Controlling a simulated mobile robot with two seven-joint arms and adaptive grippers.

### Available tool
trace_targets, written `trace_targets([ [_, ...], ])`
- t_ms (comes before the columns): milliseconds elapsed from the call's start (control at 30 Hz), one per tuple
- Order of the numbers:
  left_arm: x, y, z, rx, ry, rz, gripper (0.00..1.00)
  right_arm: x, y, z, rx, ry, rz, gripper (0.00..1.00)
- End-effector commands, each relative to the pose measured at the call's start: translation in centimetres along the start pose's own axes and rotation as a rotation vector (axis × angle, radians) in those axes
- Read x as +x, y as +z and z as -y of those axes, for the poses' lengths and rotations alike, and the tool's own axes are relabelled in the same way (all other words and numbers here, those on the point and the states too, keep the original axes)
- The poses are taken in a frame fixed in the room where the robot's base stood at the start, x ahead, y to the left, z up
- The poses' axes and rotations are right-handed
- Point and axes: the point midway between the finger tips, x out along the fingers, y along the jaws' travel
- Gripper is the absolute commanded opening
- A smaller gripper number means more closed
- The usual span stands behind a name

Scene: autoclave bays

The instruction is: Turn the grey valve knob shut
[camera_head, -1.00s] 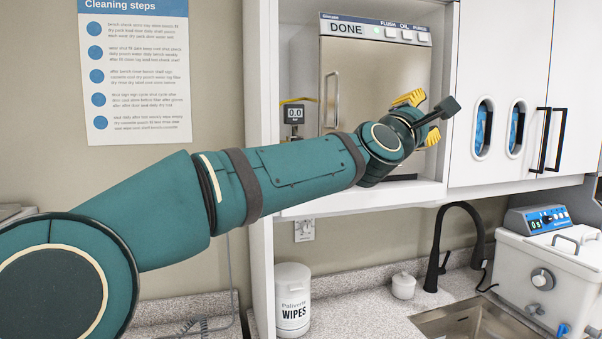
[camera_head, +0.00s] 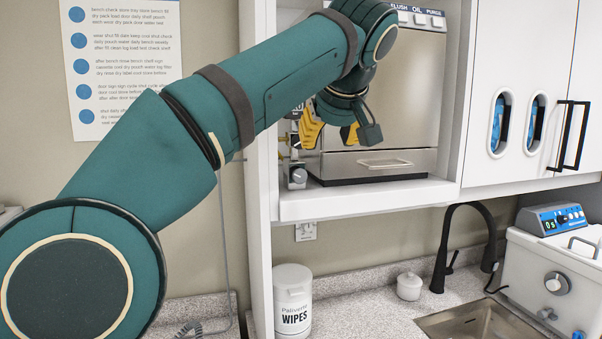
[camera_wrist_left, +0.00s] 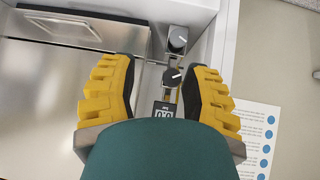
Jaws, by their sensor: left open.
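A grey knob (camera_head: 298,176) with a pale pointer mark sits low on the valve pipework, left of the steel autoclave. In the left wrist view two dark grey knobs show: one (camera_wrist_left: 178,38) lies beyond the fingertips, and another (camera_wrist_left: 172,77) lies between the fingers in the picture. I cannot tell which of them is the valve knob. My left gripper (camera_head: 332,130) points down in front of the autoclave, above and right of the low knob. Its yellow fingers (camera_wrist_left: 160,82) are spread and hold nothing. The right gripper is out of view.
The steel autoclave (camera_head: 408,105) stands close on the right, with a drawer handle (camera_head: 384,164) low on its front. The white shelf (camera_head: 370,199) lies below. A small gauge (camera_wrist_left: 163,111) is partly hidden by my wrist. The cabinet's left side panel (camera_head: 258,200) bounds the bay.

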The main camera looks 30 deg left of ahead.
Motion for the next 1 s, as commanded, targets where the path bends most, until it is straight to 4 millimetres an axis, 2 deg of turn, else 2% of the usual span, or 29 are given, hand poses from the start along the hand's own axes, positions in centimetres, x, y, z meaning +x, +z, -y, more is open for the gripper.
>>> trace_targets([
  [167, -0.6, -0.4, 2.0, -0.008, -0.092, -0.009, 0.47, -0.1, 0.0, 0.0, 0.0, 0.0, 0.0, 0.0],
  [333, 0.7, -0.4, 2.4, -0.009, -0.103, -0.009, 0.47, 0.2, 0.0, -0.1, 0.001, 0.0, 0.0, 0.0],
  [800, 9.4, -0.5, 3.1, -0.009, -0.101, -0.007, 0.47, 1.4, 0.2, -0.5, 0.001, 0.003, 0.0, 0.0],
  [1000, 12.0, -0.6, 3.4, -0.01, -0.1, -0.008, 0.47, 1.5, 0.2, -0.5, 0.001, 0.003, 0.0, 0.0],
])
